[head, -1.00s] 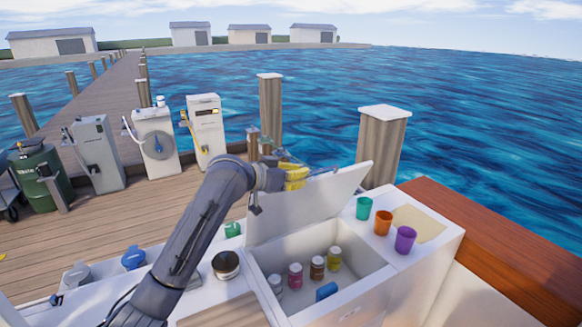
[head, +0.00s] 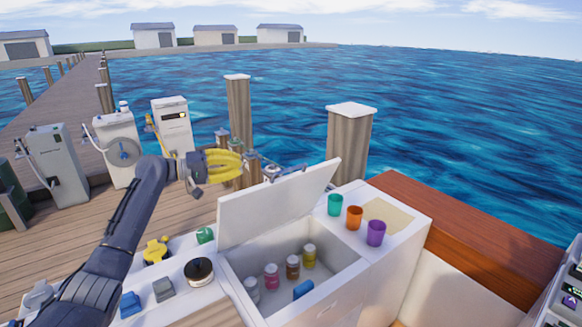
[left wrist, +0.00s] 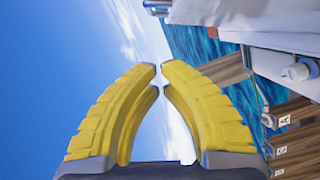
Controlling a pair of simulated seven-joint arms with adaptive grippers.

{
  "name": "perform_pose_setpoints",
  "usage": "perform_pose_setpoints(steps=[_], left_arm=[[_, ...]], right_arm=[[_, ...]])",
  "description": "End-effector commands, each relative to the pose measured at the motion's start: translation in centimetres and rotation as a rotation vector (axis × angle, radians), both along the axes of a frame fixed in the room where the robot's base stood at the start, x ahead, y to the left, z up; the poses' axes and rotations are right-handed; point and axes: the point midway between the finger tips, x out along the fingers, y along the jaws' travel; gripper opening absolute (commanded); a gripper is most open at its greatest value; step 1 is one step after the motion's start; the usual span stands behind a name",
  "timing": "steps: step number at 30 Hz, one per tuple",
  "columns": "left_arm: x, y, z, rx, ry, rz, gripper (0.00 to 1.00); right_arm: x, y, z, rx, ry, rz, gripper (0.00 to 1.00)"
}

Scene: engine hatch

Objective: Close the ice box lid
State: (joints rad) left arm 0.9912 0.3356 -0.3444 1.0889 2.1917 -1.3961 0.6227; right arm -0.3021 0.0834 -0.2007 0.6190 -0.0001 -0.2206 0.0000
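The white ice box lid (head: 275,203) stands raised and tilted up at the back of the open ice box (head: 338,279) in the head view. Inside the box are several small jars (head: 292,267) and a blue item (head: 303,289). My left gripper (head: 240,163) has yellow fingers and is above and left of the lid, apart from it in the picture. In the left wrist view its fingertips (left wrist: 159,70) come nearly together with nothing visible between them. My right gripper is not in view.
Green, orange (head: 354,217) and purple (head: 376,233) cups stand on the ledge right of the box. A round black-rimmed fitting (head: 199,271) is on the counter at left. Wooden posts (head: 348,145) and dock pumps (head: 172,126) stand behind.

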Motion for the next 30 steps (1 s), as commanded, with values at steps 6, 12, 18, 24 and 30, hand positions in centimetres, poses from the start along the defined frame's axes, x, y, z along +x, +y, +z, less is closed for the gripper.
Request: perform_pose_setpoints(steps=[6,12,18,24,30], left_arm=[[0.5,1.1,0.4,-0.056,0.044,0.008,0.0],[1.4,-1.5,0.4,-0.058,0.042,0.006,0.0],[2.5,-4.7,0.1,-0.056,0.043,0.007,0.0],[3.4,-7.3,-0.1,-0.056,0.043,0.006,0.0],[2.7,-8.2,-0.4,-0.054,0.041,0.008,0.0]], right_arm=[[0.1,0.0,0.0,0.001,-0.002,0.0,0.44],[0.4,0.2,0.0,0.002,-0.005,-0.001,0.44],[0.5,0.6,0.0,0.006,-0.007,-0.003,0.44],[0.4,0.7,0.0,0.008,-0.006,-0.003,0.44],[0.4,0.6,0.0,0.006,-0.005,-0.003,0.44]])
